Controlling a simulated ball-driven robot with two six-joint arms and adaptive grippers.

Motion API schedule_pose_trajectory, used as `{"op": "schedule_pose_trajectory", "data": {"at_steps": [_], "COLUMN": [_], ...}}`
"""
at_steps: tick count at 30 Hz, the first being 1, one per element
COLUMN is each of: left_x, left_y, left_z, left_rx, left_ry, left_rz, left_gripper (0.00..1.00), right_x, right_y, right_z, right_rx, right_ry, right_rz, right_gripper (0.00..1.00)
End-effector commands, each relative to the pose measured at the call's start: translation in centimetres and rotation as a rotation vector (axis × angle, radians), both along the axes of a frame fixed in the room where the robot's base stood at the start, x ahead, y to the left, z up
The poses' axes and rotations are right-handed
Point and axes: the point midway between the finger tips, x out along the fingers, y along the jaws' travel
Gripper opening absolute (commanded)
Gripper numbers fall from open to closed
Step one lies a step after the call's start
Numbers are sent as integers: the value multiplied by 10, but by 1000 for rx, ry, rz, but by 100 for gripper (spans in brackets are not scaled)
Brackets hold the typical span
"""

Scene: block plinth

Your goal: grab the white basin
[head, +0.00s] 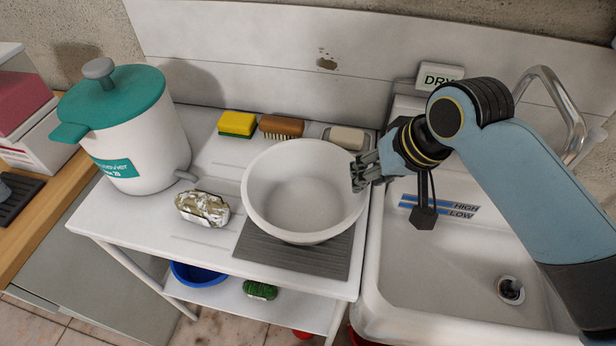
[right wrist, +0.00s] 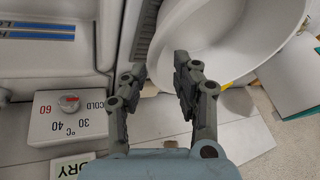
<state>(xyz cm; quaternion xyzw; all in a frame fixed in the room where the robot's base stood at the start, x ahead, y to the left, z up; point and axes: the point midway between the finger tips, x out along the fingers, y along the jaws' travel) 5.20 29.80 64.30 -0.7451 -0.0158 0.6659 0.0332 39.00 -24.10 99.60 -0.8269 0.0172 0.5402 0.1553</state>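The white basin (head: 300,190) stands upright on the white table, partly over a grey ribbed mat. My right gripper (head: 360,172) is at the basin's right rim, coming in from the sink side. In the right wrist view the basin (right wrist: 225,40) fills the upper right. There the right gripper (right wrist: 158,65) has its fingers spread apart, one close to or overlapping the rim and the other outside it. Nothing is visibly clamped between them, and I cannot tell if a finger touches the basin. My left gripper is not in view.
A white pot with a teal lid (head: 125,125) and a foil-wrapped item (head: 202,209) are left of the basin. A sponge (head: 237,123), brush (head: 281,127) and soap dish (head: 347,138) lie behind it. A sink (head: 450,270) with a tap (head: 550,90) is right.

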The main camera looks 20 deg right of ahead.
Motion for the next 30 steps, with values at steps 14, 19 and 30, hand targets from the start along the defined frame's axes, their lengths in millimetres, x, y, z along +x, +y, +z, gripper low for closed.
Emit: {"op": "schedule_pose_trajectory", "data": {"at_steps": [14,19,30], "left_x": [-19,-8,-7], "left_y": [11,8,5], "left_z": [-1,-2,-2], "left_rx": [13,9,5], "left_ry": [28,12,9], "left_rz": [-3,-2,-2], "left_gripper": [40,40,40], "right_x": [25,37,42], "right_y": [9,13,14], "right_z": [-55,-80,-91], "right_rx": [0,0,-2], "right_ry": [1,1,-1], "right_rz": [0,1,1], "right_gripper": [30,30,30]}}
